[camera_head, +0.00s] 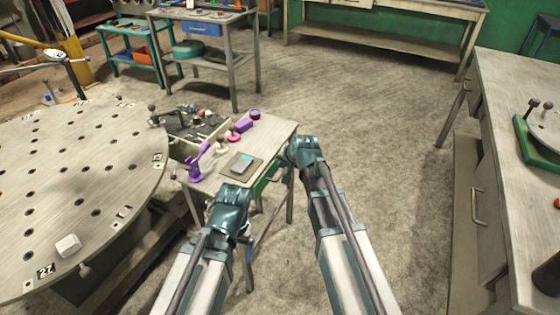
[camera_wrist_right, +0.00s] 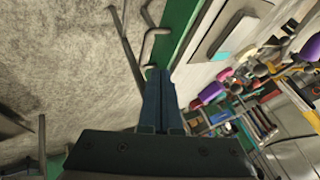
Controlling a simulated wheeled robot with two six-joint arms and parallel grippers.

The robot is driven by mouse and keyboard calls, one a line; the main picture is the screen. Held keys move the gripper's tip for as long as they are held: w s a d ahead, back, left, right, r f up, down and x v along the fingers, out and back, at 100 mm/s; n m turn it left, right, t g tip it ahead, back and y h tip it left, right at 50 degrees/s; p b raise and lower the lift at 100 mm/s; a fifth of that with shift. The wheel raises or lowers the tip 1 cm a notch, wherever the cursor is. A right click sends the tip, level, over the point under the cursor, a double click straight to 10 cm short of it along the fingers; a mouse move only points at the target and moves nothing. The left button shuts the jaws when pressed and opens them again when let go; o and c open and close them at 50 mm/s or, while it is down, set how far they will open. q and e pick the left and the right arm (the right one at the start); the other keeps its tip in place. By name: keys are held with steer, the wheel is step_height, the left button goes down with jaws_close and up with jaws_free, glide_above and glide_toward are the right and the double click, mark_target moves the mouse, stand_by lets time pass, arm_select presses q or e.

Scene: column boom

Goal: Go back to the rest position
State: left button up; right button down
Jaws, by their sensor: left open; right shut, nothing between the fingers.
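My left gripper (camera_head: 246,250) hangs at the end of the left arm, in front of the small workbench (camera_head: 272,133). It is open, with its fingers mostly hidden by my wrist. My right gripper (camera_head: 289,172) is at the bench's right front edge, beside the green drawer (camera_head: 264,181). In the right wrist view its fingers (camera_wrist_right: 158,76) are shut together with nothing between them. Their tips appear close to the bent drawer handle (camera_wrist_right: 152,42); I cannot tell whether they touch it.
A purple stand (camera_head: 198,165) and a grey plate with a teal screen (camera_head: 241,164) are on the bench. A large round perforated table (camera_head: 75,170) stands left. A long workbench (camera_head: 505,85) stands right. Open floor (camera_head: 375,130) lies between.

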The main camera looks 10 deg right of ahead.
steer(key=s+a+f+n+g+h, duration=0.25)
steer(key=s+n+g, duration=0.2)
steer(key=s, duration=1.05)
steer(key=s+a+f+n+g+h, duration=0.1)
steer(key=s+a+f+n+g, duration=0.3)
steer(key=s, duration=1.1)
step_height(320, 180, up, 15)
steer(key=w+d+t+p, duration=0.1)
steer(key=p, duration=1.1)
steer(key=shift+w+d+f+n, duration=0.15)
steer(key=shift+w+f+n, duration=0.05)
steer(key=shift+n, duration=0.25)
